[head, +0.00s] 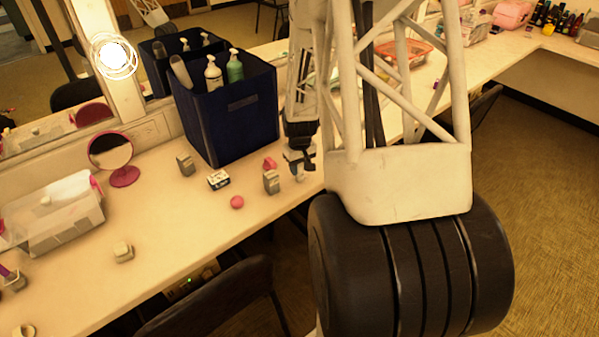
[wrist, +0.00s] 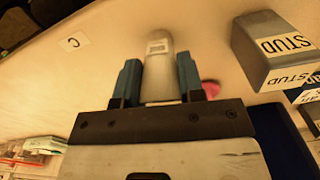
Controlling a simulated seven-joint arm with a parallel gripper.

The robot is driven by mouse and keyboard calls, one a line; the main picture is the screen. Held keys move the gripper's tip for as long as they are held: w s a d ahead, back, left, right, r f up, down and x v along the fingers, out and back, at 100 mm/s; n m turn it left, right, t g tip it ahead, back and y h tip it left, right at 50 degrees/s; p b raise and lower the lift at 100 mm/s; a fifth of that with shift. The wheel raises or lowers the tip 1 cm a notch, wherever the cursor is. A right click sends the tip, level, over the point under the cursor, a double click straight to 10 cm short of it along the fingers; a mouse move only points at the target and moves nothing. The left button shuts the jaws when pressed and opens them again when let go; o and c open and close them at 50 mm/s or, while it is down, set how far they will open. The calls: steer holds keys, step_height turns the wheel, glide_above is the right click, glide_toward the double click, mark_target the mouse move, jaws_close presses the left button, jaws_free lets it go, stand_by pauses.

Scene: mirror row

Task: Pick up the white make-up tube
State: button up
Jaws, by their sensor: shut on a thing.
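The white make-up tube (wrist: 157,62) looks pale grey-white with a small label near its end. In the wrist view it stands between the two blue fingers of my gripper (wrist: 158,82), which are shut on its sides. In the head view my gripper (head: 300,158) is at the counter's front edge, right of the navy bin, and a small pale part of the tube (head: 300,176) shows below it. I cannot tell whether the tube touches the counter.
A grey STUD block (wrist: 272,50) is close on the right in the wrist view. The navy bin (head: 235,125) with bottles stands behind. A pink ball (head: 237,202), small box (head: 218,180) and round mirror (head: 111,152) are to the left. A chair (head: 225,295) is in front.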

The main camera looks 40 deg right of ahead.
steer(key=shift+r, duration=0.1)
steer(key=shift+r, duration=0.9)
steer(key=shift+s+a+r, duration=0.1)
steer(key=shift+s+r, duration=0.15)
steer(key=shift+r, duration=0.55)
steer(key=s+a+r, duration=0.1)
steer(key=s+a, duration=0.7)
steer(key=s, duration=0.5)
steer(key=shift+s+r, duration=0.15)
steer(key=shift+r, duration=0.05)
